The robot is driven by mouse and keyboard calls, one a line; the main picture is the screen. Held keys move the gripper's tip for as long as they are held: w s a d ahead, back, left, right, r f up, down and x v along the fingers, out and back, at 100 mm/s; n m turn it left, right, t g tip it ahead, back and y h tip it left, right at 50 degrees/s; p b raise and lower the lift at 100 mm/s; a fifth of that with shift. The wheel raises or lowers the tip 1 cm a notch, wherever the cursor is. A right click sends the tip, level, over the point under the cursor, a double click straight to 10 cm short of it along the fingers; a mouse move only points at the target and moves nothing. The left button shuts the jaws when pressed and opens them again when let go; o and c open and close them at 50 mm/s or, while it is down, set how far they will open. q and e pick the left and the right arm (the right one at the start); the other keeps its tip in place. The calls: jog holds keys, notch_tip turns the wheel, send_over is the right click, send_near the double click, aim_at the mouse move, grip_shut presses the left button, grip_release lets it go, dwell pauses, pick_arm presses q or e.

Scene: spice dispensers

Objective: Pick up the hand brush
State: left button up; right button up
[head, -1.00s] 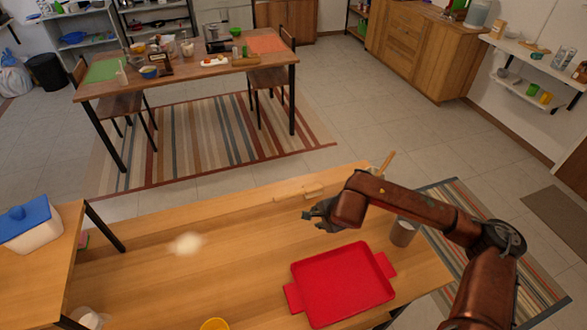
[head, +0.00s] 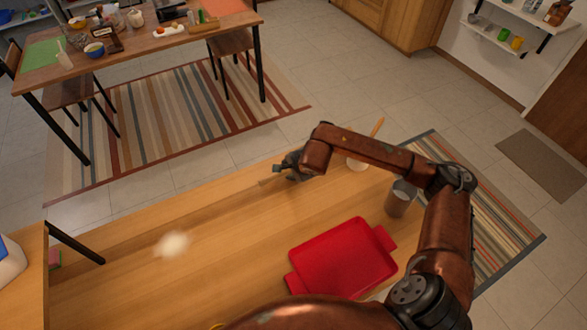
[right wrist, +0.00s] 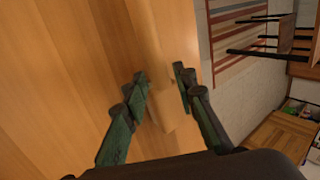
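The hand brush is a light wooden piece (right wrist: 165,110) lying at the far edge of the wooden table, close to the table's colour. In the right wrist view it runs between my right gripper's two fingers (right wrist: 162,82), one on each side. The fingers look apart; whether they touch it I cannot tell. In the head view my right gripper (head: 284,168) is low over the far table edge and hides most of the brush. Its bristles do not show clearly. My left gripper is not in view.
On the near table (head: 215,222) stand a red tray (head: 342,258), a grey cup (head: 400,198) and a pale container (head: 357,164) with a wooden stick behind my right arm. A whitish heap (head: 172,243) lies left. The table between heap and tray is clear.

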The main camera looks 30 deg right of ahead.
jog(key=shift+x, duration=0.95)
jog(key=shift+s, duration=0.1)
jog(key=shift+c, duration=0.2)
grip_shut()
